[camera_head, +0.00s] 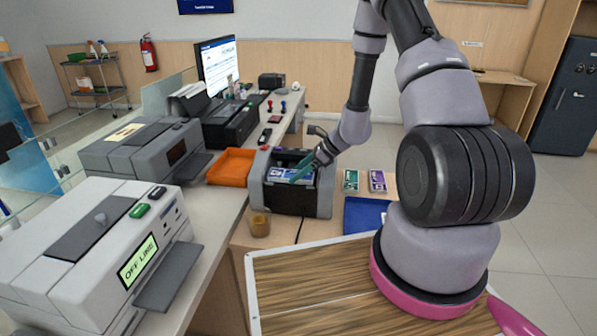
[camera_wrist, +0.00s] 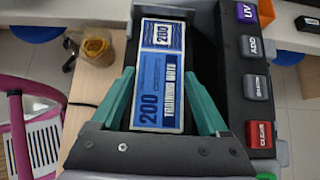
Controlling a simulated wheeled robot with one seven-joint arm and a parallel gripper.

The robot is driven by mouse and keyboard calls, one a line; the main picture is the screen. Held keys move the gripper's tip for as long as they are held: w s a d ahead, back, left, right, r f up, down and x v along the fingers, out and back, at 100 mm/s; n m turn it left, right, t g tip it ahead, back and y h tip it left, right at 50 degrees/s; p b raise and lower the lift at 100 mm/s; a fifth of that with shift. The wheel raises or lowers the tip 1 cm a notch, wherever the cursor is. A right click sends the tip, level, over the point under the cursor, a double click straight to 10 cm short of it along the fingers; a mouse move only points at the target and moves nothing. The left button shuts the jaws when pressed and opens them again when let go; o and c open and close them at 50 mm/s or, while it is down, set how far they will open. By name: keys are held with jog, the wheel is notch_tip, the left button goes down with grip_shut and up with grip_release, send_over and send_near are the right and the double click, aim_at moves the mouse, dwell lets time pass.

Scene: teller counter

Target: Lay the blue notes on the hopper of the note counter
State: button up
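The note counter (camera_head: 318,200) is a grey and black machine near the middle of the head view. The wrist view shows its buttons (camera_wrist: 256,82) at right. The blue notes (camera_wrist: 160,85), a banded stack marked 200, lie flat to the wrist camera over the dark hopper (camera_wrist: 206,62). The notes also show in the head view (camera_head: 283,174). My gripper (camera_wrist: 160,74) has its teal fingertips against both long edges of the notes. I cannot tell whether the notes rest on the hopper floor.
Green notes (camera_head: 351,180) and purple notes (camera_head: 377,181) lie right of the counter, behind a blue tray (camera_head: 364,214). A small brown jar (camera_head: 260,225) stands at front left. An orange tray (camera_head: 231,167) and a printer (camera_head: 140,150) stand farther left. A cable runs in front.

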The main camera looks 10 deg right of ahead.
jog(key=shift+o, duration=0.9)
jog(key=shift+r, duration=0.15)
jog(key=v, duration=1.2)
jog(key=s+a+r+n+h, duration=0.15)
jog(key=s+r+n, duration=0.3)
jog(key=r, duration=0.55)
jog(key=s+a+r+n+h, duration=0.1)
jog(key=s+a+r+n, duration=0.2)
jog(key=r+n, duration=0.55)
jog(key=s+d+r+n+t+h, duration=0.2)
jog(key=s+r+n+t+h, duration=0.1)
jog(key=s+r, duration=1.1)
jog(key=r+n+h, duration=0.1)
jog(key=n, duration=0.1)
jog(key=shift+s+d+n+t, duration=0.2)
jog(key=shift+n+t, duration=0.1)
jog(key=shift+t, duration=0.1)
